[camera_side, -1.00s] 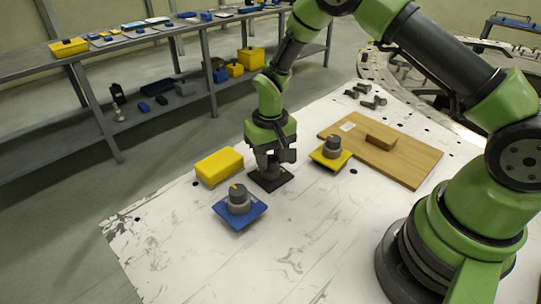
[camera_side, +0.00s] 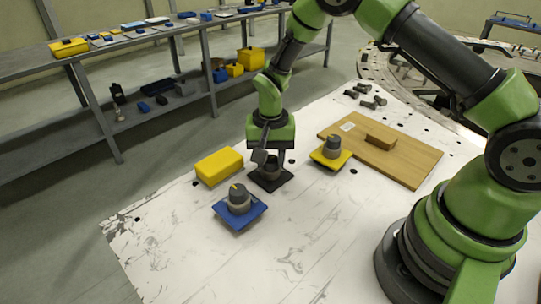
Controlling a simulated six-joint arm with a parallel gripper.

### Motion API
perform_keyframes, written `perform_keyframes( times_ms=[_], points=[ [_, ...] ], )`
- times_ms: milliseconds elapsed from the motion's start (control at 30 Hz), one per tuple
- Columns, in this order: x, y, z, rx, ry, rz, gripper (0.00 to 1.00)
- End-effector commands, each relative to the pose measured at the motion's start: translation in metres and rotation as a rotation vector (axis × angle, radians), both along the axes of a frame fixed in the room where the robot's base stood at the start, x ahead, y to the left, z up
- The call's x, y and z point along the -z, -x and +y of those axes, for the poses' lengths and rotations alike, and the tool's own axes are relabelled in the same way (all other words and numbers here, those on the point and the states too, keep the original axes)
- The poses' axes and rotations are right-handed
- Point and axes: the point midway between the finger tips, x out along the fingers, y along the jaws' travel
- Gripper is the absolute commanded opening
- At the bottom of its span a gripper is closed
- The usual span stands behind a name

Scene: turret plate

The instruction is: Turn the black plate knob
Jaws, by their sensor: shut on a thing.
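The black plate (camera_side: 283,183) lies flat on the white table, between a yellow block and the yellow plate. Its grey knob (camera_side: 270,172) stands upright on it and is partly hidden by my gripper. My gripper (camera_side: 268,162) points straight down over the black plate, with its fingers shut on the knob. The top of the knob and its pointer mark are hidden.
A blue plate with a knob (camera_side: 240,212) stands in front to the left. A yellow plate with a knob (camera_side: 331,158) is close on the right. A yellow block (camera_side: 219,166) lies at the left. A wooden board (camera_side: 408,165) lies at the right. The table's front middle is clear.

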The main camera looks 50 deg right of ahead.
Motion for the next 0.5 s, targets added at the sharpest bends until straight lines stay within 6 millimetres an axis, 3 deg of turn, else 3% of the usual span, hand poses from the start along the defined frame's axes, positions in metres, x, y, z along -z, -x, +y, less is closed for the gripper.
perform_keyframes(
  times_ms=[300, 333, 400, 500],
  points=[
    [-0.0002, -0.0002, 0.0001, 0.000, 0.000, -0.001, 0.11],
    [-0.0002, -0.0002, 0.0001, 0.000, 0.000, -0.001, 0.42],
    [-0.0002, -0.0002, 0.0001, 0.000, 0.000, -0.001, 0.58],
    [-0.0002, -0.0001, 0.0000, -0.001, -0.001, -0.001, 0.61]
  ],
)
